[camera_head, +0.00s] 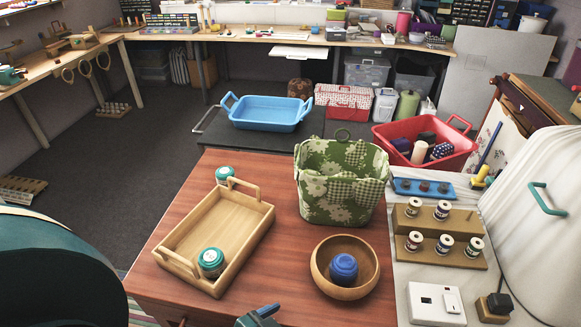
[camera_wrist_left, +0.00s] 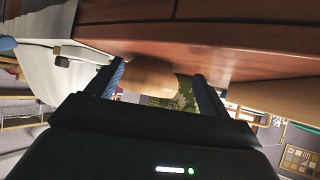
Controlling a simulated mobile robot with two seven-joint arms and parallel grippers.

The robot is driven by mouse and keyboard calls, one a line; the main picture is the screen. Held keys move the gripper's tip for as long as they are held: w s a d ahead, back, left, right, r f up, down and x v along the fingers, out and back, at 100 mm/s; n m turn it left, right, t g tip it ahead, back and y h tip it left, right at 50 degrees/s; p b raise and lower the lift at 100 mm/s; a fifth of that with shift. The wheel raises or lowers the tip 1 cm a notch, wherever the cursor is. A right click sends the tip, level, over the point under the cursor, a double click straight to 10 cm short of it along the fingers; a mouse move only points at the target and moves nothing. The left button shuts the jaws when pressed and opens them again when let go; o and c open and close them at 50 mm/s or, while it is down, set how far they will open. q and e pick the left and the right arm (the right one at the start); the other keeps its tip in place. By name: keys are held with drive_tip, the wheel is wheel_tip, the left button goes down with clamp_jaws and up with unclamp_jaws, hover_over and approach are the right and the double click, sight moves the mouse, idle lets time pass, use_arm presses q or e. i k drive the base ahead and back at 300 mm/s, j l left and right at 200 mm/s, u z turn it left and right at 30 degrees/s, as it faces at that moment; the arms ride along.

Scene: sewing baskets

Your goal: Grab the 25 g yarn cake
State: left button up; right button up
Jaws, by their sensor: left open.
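A blue yarn cake (camera_head: 343,268) sits inside a round wooden bowl (camera_head: 318,277) at the front right of the red-brown table. A teal yarn cake with a pale label (camera_head: 211,262) sits in the front of a wooden tray (camera_head: 252,236). Another teal yarn cake (camera_head: 224,175) stands by the tray's far corner. The labels are too small to read. My left gripper (camera_head: 260,316) shows partly at the bottom edge, in front of the bowl. In the left wrist view my open gripper (camera_wrist_left: 160,75) has the bowl (camera_wrist_left: 148,75) beyond its empty fingers. My right gripper is out of view.
A green floral basket (camera_head: 340,188) stands on the table behind the bowl. A blue tray (camera_head: 268,113) lies beyond on a dark surface. Spools on wooden stands (camera_head: 448,251) and a white switch box (camera_head: 436,303) are at the right. Bare tabletop lies between tray and bowl.

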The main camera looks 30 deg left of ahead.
sight(212, 260)
drive_tip(key=u, duration=1.55)
drive_tip(key=z, duration=1.55)
drive_tip(key=k+j+z, duration=0.25)
drive_tip(key=j, duration=0.15)
drive_tip(key=k+j+z, duration=0.25)
drive_tip(key=k+j, duration=0.4)
drive_tip(key=j, duration=0.15)
drive_tip(key=i, duration=0.5)
